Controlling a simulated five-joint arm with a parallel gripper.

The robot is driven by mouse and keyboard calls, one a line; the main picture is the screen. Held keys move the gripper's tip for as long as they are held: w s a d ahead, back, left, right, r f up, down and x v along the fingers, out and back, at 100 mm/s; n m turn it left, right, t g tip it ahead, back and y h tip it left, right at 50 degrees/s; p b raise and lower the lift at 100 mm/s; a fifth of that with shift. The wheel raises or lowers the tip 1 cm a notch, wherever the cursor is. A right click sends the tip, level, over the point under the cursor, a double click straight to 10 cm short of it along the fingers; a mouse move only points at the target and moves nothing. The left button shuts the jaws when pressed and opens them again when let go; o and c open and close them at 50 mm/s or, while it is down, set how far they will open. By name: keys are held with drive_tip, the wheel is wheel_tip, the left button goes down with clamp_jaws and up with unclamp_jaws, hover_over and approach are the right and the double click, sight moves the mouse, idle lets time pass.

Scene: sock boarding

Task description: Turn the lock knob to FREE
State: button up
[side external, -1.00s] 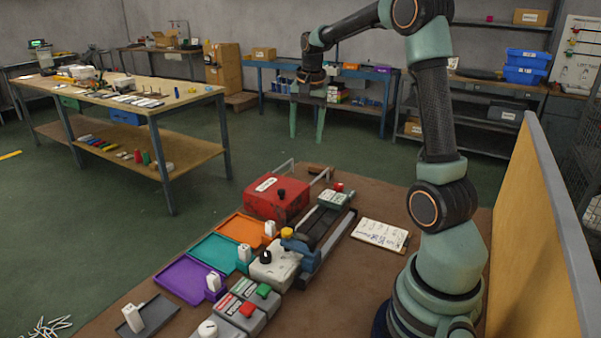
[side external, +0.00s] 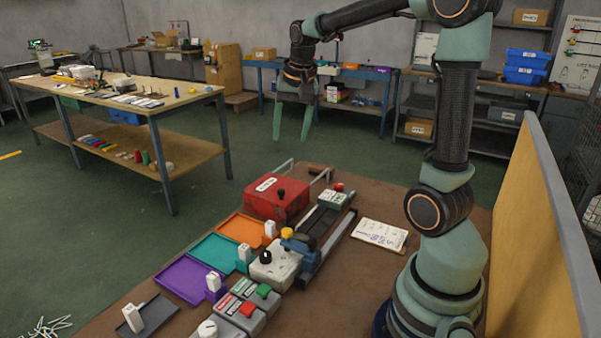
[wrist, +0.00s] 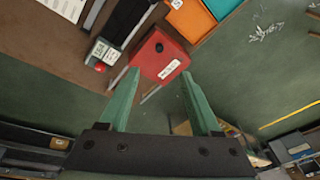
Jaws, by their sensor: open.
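My gripper (side external: 291,137) is open and empty, pointing down high above the far end of the brown mat, clear of everything on it. In the wrist view its two green fingers (wrist: 158,82) stand apart, with the red box beyond them. A white unit (side external: 277,268) with a black knob (side external: 265,257) sits mid-mat, beside a yellow-topped blue part (side external: 295,240). A grey unit near the front edge carries a white round knob (side external: 208,328). The red box (side external: 276,197) also has a small black knob (side external: 281,194). I cannot read which knob is the lock, nor its setting.
Orange (side external: 239,230), teal (side external: 213,251) and purple (side external: 181,281) trays line the mat's left side. Red (side external: 247,309) and green (side external: 263,290) buttons sit near the front. A clipboard (side external: 379,234) lies right. A yellow panel (side external: 535,235) stands at the right edge.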

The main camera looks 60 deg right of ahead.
drive_tip(key=shift+m+g, duration=0.3)
drive_tip(key=shift+g, duration=0.4)
drive_tip(key=d+f, duration=0.1)
drive_tip(key=d, duration=0.2)
drive_tip(key=d+f, duration=0.1)
drive_tip(key=d, duration=0.3)
drive_tip(key=d+f, duration=0.2)
drive_tip(key=d, duration=0.2)
drive_tip(key=shift+w+f, duration=0.1)
drive_tip(key=shift+w, duration=0.25)
drive_tip(key=g+y, duration=0.1)
approach(339, 184)
wheel_tip(339, 184, down, 9)
drive_tip(key=shift+w+r, duration=0.1)
drive_tip(key=shift+r, duration=0.1)
